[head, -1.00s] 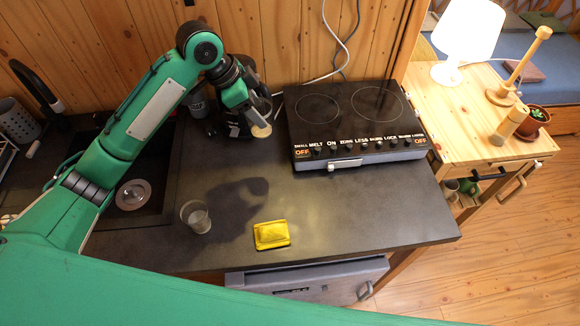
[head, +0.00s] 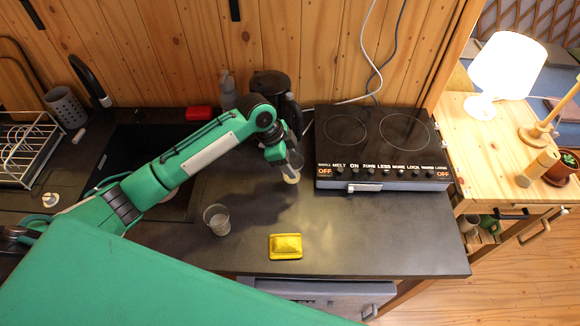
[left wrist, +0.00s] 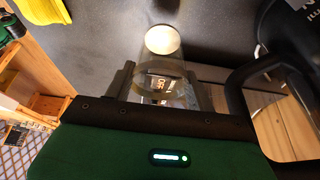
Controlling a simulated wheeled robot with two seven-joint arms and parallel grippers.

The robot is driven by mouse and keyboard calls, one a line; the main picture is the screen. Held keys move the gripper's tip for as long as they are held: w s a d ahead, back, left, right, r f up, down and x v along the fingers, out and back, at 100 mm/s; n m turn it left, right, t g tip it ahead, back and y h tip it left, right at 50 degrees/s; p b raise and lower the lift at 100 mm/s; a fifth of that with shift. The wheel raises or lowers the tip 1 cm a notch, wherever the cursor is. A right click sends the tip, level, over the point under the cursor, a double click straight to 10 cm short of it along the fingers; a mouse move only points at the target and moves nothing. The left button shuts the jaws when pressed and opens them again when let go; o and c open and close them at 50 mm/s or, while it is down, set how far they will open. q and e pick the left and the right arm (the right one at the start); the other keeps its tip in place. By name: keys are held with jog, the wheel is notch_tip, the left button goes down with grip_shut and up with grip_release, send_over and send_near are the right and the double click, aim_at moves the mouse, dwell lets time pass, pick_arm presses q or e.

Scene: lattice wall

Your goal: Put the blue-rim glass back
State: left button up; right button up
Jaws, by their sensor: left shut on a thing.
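My left gripper (head: 283,158) is shut on a clear glass (head: 294,165), left of the hob's front corner and over the dark counter. The left wrist view shows this glass (left wrist: 160,72) between the fingers, with a pale round end pointing away from the gripper. I cannot make out a blue rim on it. A second clear glass (head: 217,221) stands on the counter, left of the yellow packet-like block (head: 286,246). I cannot tell its rim colour. My right gripper is not in view.
The hob (head: 378,146) lies right of my gripper. A black kettle (head: 276,92) stands behind it, its handle close by in the wrist view. A dish rack (head: 30,150) stands far left. A lamp (head: 505,65) stands on the wooden side table (head: 478,130). Counter between glass and hob is clear.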

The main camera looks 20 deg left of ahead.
pick_arm(q)
jog(key=shift+f, duration=0.6)
notch_tip(320, 180, down, 2)
jog(key=shift+f+p, duration=0.25)
jog(key=shift+p, duration=0.35)
jog(key=shift+f, duration=0.45)
jog(key=o, duration=1)
jog(key=shift+f, duration=0.1)
jog(key=shift+o, duration=0.2)
